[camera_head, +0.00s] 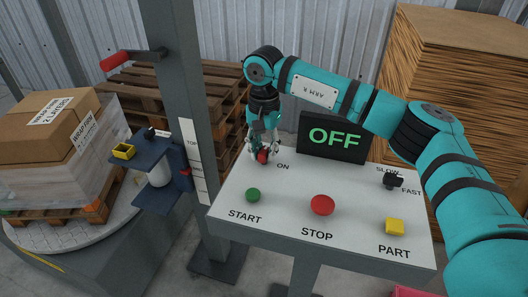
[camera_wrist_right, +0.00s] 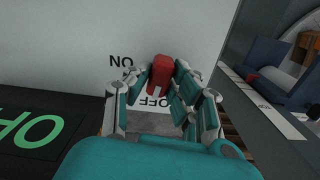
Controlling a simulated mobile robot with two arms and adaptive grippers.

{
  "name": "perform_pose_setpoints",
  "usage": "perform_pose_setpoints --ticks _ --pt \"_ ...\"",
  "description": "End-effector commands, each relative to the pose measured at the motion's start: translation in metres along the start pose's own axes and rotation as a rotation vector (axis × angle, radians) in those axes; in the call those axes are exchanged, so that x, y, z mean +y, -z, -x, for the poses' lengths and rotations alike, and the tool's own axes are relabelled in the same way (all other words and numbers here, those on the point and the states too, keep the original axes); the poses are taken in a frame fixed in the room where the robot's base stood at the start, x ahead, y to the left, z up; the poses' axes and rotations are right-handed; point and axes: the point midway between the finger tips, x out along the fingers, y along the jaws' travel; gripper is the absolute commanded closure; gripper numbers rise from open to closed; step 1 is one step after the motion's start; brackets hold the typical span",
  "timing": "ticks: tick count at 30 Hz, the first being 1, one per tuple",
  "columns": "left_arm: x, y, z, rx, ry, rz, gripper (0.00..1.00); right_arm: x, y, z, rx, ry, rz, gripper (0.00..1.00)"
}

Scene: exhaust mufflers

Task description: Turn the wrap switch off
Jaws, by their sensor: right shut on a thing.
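The wrap switch has a red handle (camera_head: 263,156) at the back left of the white control panel, beside the label ON. In the right wrist view the red handle (camera_wrist_right: 162,69) sits between the labels, with OFF partly hidden behind the fingers. My right gripper (camera_head: 261,150) is shut on the red handle, and its fingers flank it in the right wrist view (camera_wrist_right: 161,85). The display (camera_head: 333,138) behind the panel reads OFF in green. My left gripper is not in view.
The panel (camera_head: 285,195) carries a green START button (camera_head: 253,195), a red STOP button (camera_head: 322,205), a yellow PART button (camera_head: 395,227) and a black SLOW/FAST switch (camera_head: 392,181). A grey post (camera_head: 185,80) stands left of the panel. Wrapped boxes (camera_head: 60,135) stand on a turntable.

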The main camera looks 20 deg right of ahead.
Motion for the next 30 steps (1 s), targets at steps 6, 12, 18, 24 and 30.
perform_pose_setpoints --ticks 6,12,18,24,30 --pt "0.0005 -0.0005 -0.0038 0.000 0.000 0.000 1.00 -0.0005 0.0015 0.0023 0.003 0.005 0.102 1.00" --pt "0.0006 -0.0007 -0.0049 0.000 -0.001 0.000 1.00 -0.0006 0.0014 0.0028 0.003 0.005 0.150 1.00" --pt "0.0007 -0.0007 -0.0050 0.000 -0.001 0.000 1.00 -0.0006 0.0015 0.0031 0.004 0.005 0.163 1.00" --pt "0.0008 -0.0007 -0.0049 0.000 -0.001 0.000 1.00 -0.0007 0.0015 0.0033 0.004 0.006 0.164 1.00" --pt "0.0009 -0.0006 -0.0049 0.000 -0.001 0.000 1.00 -0.0006 0.0013 0.0028 0.004 0.005 0.164 0.64"
